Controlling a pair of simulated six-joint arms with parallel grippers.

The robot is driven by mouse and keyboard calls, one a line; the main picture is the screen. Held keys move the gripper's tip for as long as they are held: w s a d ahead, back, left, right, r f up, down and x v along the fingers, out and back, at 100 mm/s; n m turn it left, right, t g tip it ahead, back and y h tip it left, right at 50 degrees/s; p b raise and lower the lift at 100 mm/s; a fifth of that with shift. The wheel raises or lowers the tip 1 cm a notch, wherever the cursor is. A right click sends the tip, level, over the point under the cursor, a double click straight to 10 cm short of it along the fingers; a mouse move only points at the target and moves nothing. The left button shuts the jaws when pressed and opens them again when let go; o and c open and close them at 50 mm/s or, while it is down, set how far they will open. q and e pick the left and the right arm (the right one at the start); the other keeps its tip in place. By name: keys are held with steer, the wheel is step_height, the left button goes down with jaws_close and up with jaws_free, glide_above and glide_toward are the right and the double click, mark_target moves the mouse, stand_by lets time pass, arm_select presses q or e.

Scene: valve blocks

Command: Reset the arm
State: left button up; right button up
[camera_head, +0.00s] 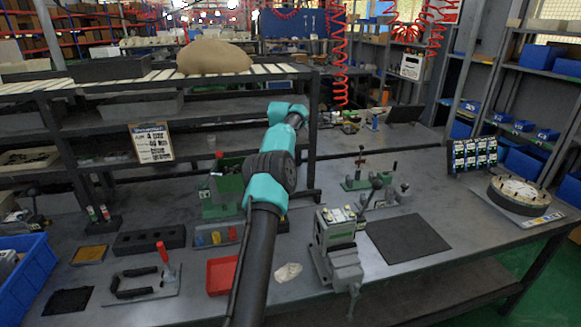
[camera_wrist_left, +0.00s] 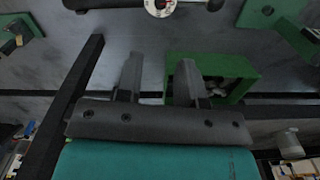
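One arm of mine, teal and black (camera_head: 268,190), rises from the bottom middle of the head view and reaches up and away over the workbench. Its far end bends near the shelf rack, and its fingers cannot be made out there. In the left wrist view my left gripper (camera_wrist_left: 158,72) has its two grey fingers spread apart with nothing between them. A green open box (camera_wrist_left: 240,75) lies beyond the fingers, to the right in that view, with some small things inside. My right gripper is in neither view.
A grey-green fixture (camera_head: 340,240) stands right of the arm, beside a dark mat (camera_head: 408,238). A red tray (camera_head: 222,275) and a blue bin (camera_head: 25,275) are at left. A metal shelf rack (camera_head: 250,130) stands behind. A round part (camera_head: 518,195) sits far right.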

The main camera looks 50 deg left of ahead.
arm_select(q)
steer(key=shift+r, duration=0.25)
stand_by(0.3)
